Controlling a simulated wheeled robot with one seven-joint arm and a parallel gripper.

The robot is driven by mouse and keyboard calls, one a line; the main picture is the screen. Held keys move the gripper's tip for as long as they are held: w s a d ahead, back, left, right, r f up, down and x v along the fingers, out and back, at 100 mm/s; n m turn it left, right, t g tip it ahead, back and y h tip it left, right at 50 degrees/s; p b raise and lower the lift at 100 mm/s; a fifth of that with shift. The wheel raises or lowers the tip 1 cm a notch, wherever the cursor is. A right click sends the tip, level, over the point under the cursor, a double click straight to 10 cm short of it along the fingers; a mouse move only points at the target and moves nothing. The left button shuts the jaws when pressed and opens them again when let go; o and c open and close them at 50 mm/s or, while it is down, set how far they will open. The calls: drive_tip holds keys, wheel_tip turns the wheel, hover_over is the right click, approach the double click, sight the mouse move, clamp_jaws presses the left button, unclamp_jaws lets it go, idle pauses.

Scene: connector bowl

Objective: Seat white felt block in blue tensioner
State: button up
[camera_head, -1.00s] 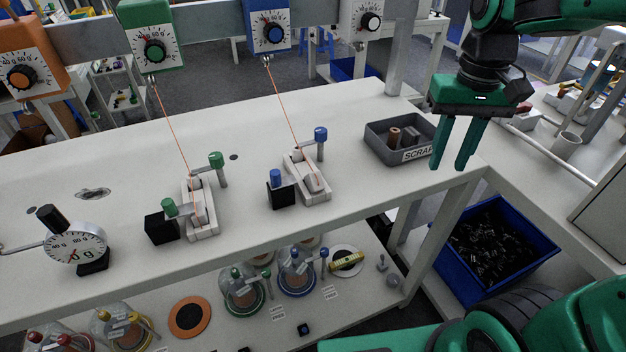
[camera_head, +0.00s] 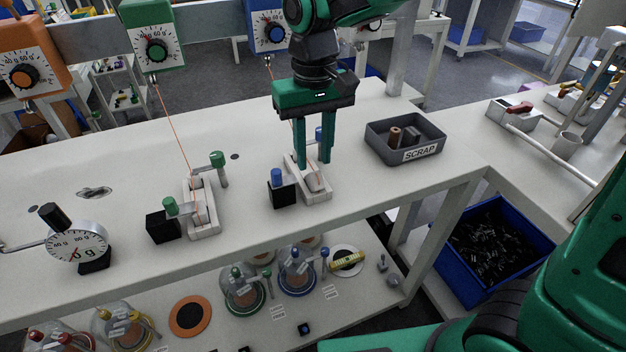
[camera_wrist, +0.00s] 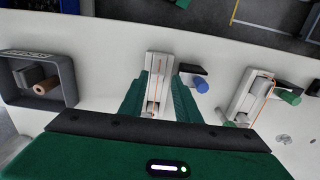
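The blue tensioner is a pale tray (camera_head: 322,197) on the bench, with a blue-topped post (camera_head: 318,134) partly behind my fingers and a black block with a blue cylinder (camera_head: 277,177) at its left. A whitish block (camera_head: 313,183), which looks like the felt block, lies tilted in the near part of the tray. My gripper (camera_head: 314,166) points down over the tensioner, open, with one finger to each side. In the wrist view the tray (camera_wrist: 158,58) shows between the fingers. Whether the fingers touch anything is unclear.
The green tensioner (camera_head: 204,232) stands to the left, with an orange thread up to a green dial (camera_head: 157,50). A grey SCRAP tray (camera_head: 375,150) holding a brown cylinder (camera_head: 395,137) and a grey piece is to the right. A round gauge (camera_head: 76,247) stands at far left.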

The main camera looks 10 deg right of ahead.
sight(315, 172)
drive_tip(key=shift+w+d+f, duration=0.15)
drive_tip(key=shift+f, duration=2.6)
clamp_jaws()
